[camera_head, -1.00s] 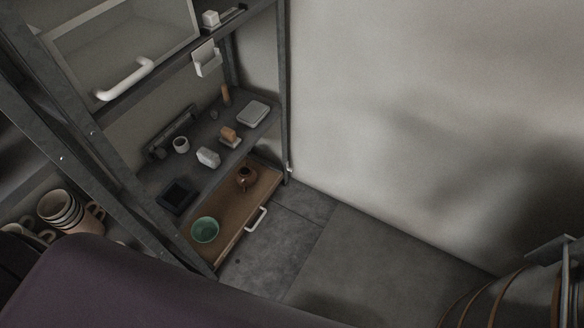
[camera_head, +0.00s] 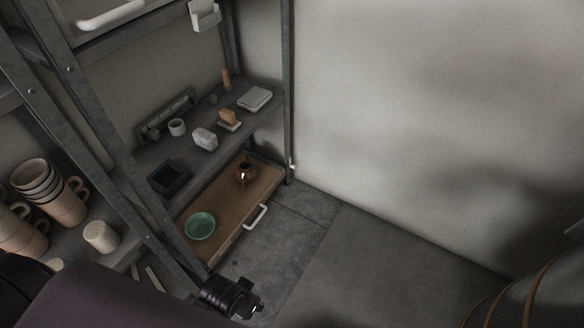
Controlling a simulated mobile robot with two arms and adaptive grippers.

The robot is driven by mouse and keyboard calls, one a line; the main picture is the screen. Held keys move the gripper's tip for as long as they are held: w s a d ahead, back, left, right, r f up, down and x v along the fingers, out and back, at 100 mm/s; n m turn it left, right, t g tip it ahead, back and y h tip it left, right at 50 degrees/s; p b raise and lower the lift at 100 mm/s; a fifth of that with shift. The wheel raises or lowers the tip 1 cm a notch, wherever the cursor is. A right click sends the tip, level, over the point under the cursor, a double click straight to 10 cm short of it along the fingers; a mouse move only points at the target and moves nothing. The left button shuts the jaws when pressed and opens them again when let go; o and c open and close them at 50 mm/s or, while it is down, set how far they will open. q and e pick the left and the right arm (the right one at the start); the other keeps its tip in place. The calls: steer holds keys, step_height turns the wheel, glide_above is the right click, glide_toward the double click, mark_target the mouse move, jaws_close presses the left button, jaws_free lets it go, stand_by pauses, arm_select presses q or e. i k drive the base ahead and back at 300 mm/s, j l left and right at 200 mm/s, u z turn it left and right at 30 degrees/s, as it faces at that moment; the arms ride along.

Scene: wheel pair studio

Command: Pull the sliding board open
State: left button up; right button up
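The sliding board (camera_head: 226,211) is a brown wooden board at the bottom of the dark metal shelf rack. A white bar handle (camera_head: 256,217) is on its front edge, facing the floor. A green bowl (camera_head: 200,226) and a small brown pot (camera_head: 244,173) stand on the board. My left gripper (camera_head: 252,305) shows as a dark end piece at the bottom, coming from behind a purple part of mine. It is below the handle in the picture and apart from it. Its fingers are too small and dark to read. My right gripper is not in view.
Mugs (camera_head: 66,204) stand on the left shelf. A rack post (camera_head: 288,100) meets the pale wall. The floor (camera_head: 375,262) right of the handle is clear.

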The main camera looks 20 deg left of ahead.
mark_target(232, 206)
steer(key=u, duration=1)
